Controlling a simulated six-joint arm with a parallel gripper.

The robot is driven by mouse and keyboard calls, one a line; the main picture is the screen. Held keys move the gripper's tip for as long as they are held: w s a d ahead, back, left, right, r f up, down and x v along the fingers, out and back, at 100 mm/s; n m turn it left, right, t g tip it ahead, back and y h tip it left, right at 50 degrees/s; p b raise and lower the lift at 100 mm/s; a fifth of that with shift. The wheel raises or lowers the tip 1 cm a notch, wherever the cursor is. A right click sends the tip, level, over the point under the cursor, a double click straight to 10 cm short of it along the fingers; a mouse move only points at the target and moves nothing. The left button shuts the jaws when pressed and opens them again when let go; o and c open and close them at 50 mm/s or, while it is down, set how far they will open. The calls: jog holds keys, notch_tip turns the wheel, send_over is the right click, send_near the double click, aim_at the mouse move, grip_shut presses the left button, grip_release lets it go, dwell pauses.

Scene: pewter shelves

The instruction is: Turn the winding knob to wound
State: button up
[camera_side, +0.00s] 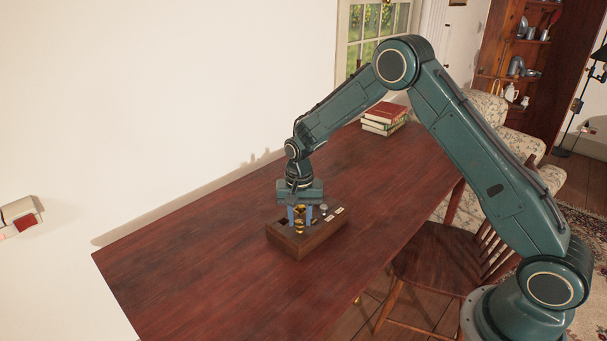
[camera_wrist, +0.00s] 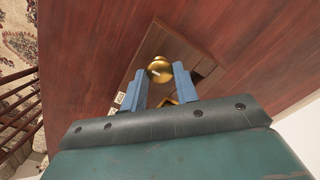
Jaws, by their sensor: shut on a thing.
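A brown wooden box (camera_side: 290,246) stands on the red-brown table and carries the brass winding knob (camera_wrist: 160,69). In the wrist view the round knob sits between the two blue fingertips. My gripper (camera_side: 300,214) points down over the box, shut on the knob. In the side view the fingers partly hide the brass parts. The wrist view shows a gold angular piece (camera_wrist: 171,101) nearer my palm. Two small pale labels (camera_wrist: 120,97) lie on the box top to the left of the fingers; their writing is too small to read.
A small silvery knob (camera_side: 323,208) stands on the box beside my gripper. A dark square recess (camera_wrist: 205,66) is in the box top. Stacked books (camera_side: 384,118) lie at the table's far end. A wooden chair (camera_side: 435,255) stands at the table's right side. The table (camera_side: 190,275) around the box is clear.

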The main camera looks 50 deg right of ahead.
aim_at(300, 222)
dwell(0.3)
jog(key=o, duration=1)
jog(key=shift+r, duration=0.1)
notch_tip(300, 222, up, 14)
jog(key=shift+f, duration=0.15)
